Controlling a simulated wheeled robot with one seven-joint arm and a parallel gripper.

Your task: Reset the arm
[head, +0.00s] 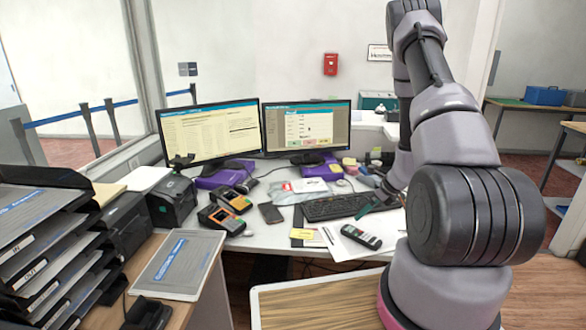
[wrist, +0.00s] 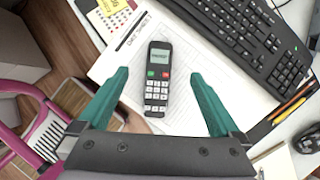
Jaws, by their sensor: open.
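My gripper (wrist: 160,105) is open and empty, its two green fingers spread wide in the wrist view. It hangs over the desk above a dark handheld phone (wrist: 158,80) with a lit screen, which lies between the fingers in the picture on a white sheet of paper. In the head view, my arm rises on the right and reaches down to the desk. One green finger (head: 370,209) shows there near the keyboard, and the rest of the gripper is mostly hidden by the arm. The phone (head: 361,237) lies on the paper in front of it.
A black keyboard (head: 337,206) lies just behind the phone. Two monitors (head: 306,126) stand at the back. Card terminals (head: 222,220) and a label printer (head: 171,200) stand left of the keyboard. Stacked trays (head: 40,240) fill the left edge. Pencils (wrist: 291,107) and a mouse (wrist: 308,139) lie nearby.

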